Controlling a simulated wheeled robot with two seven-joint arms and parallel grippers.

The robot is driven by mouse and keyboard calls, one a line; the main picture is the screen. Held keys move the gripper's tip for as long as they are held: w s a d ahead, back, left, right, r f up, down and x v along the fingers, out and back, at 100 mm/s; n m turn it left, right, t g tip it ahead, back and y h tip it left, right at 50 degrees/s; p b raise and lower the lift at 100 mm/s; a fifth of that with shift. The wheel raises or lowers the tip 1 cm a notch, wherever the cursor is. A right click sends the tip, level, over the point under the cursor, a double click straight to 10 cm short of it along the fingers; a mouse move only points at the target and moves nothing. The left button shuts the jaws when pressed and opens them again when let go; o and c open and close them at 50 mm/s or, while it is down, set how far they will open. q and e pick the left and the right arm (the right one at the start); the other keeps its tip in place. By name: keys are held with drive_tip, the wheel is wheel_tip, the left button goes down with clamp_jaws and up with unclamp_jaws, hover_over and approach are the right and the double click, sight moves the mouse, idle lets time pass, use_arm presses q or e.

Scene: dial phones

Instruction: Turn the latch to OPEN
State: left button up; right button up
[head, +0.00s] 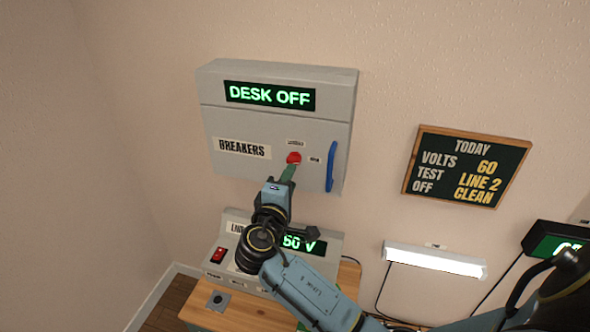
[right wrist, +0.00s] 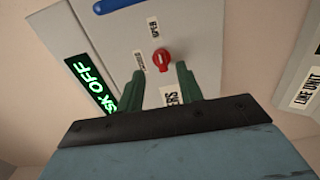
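The red latch (head: 293,158) is a small round knob on the door of the grey breaker box (head: 228,128) on the wall. It also shows in the right wrist view (right wrist: 161,60), with a pale mark on its face. Two small labels sit by it; the one toward the blue handle reads OPEN (right wrist: 152,26). My right gripper (head: 289,172) is just below the latch in the head view. In the right wrist view its green fingers (right wrist: 157,78) are apart with nothing between them, and the latch lies just beyond their tips. My left gripper is not in view.
A blue handle (head: 331,166) stands upright on the door's right side. Below is a grey unit (head: 318,264) with a red switch (head: 218,254) and a green display, on a wooden table (head: 200,314). A chalkboard (head: 468,166) and a lit lamp (head: 434,262) are at right.

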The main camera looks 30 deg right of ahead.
drive_tip(key=v, duration=0.7)
idle(0.3)
wheel_tip(320, 180, down, 22)
drive_tip(key=a+n+g+y, duration=0.2)
drive_tip(key=n+y, duration=0.1)
drive_tip(key=y, duration=0.3)
drive_tip(key=s+f+g+y, duration=0.2)
drive_tip(key=s+f, duration=0.3)
drive_tip(key=f, duration=0.3)
drive_tip(key=s+f+g+y, duration=0.1)
drive_tip(key=s+f+y, duration=0.1)
drive_tip(key=s+f, duration=0.5)
drive_tip(key=s+f+m+g+y, duration=0.1)
drive_tip(key=s+f+m+g, duration=0.1)
drive_tip(key=s+f, duration=0.4)
drive_tip(key=s+d+f+m+g+y, duration=0.1)
drive_tip(key=s+f, duration=0.5)
drive_tip(key=s, duration=0.8)
drive_tip(key=s+d+f+m+g+y, duration=0.1)
drive_tip(key=s+f+m, duration=0.4)
drive_tip(key=s, duration=0.6)
drive_tip(key=shift+f+m+g+y, duration=0.3)
drive_tip(key=shift+f+g, duration=0.15)
drive_tip(key=shift+g, duration=0.45)
drive_tip(key=shift+c, duration=0.8)
